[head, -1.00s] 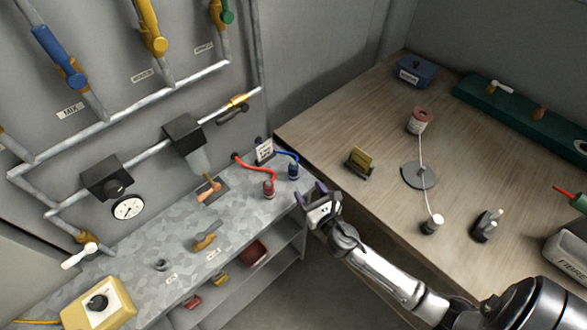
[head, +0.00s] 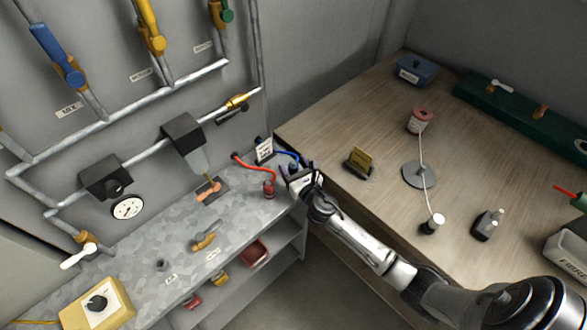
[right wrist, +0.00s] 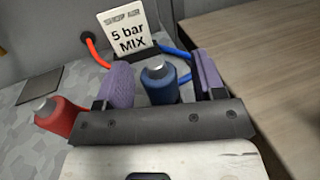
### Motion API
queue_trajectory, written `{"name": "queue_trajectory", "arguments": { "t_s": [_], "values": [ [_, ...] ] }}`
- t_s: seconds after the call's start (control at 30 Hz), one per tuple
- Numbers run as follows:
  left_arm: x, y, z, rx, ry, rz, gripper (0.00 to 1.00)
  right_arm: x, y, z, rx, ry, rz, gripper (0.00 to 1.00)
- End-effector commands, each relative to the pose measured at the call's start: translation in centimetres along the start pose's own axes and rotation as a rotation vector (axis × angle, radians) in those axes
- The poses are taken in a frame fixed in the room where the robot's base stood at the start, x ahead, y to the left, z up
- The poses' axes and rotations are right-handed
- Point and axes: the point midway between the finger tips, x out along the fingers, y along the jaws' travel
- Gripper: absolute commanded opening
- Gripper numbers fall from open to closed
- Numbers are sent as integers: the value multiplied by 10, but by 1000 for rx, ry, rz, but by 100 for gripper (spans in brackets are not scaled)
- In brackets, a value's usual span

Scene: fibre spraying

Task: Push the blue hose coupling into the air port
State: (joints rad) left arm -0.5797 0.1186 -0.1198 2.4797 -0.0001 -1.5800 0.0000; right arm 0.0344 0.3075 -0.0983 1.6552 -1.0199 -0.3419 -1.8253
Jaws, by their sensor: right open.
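The blue hose coupling (right wrist: 159,84) stands upright on the grey speckled bench, with its blue hose (right wrist: 176,52) running back behind the sign. My right gripper (right wrist: 163,80) is open, with its purple fingers on either side of the coupling; I cannot tell whether they touch it. In the head view my right gripper (head: 296,172) is at the bench's right end and hides most of the coupling, while the blue hose (head: 287,155) shows just behind. My left gripper is not in view.
A red coupling (head: 269,188) on a red hose stands close to the left of my right gripper. A "5 bar MIX" sign (right wrist: 127,35) stands just behind. The wooden table (head: 330,110) is to the right, with a card holder (head: 359,162).

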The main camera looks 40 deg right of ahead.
Motion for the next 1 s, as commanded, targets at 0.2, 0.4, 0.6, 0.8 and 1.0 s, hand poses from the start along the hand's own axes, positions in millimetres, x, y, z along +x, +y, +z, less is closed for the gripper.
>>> {"name": "queue_trajectory", "arguments": {
  "t_s": [0.2, 0.4, 0.6, 0.8, 1.0],
  "values": [
    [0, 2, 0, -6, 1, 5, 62, 2, 0, 0, 0, 0, 0, 63],
    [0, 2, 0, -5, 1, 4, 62, 1, 0, 0, 0, 0, 0, 48],
    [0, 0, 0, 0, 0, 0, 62, 1, 0, 0, 0, 0, 0, 29],
    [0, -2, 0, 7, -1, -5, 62, 1, 0, 0, 0, 0, 0, 10],
    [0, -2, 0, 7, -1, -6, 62, 1, 0, 0, 0, 0, 0, 7]
  ]
}}
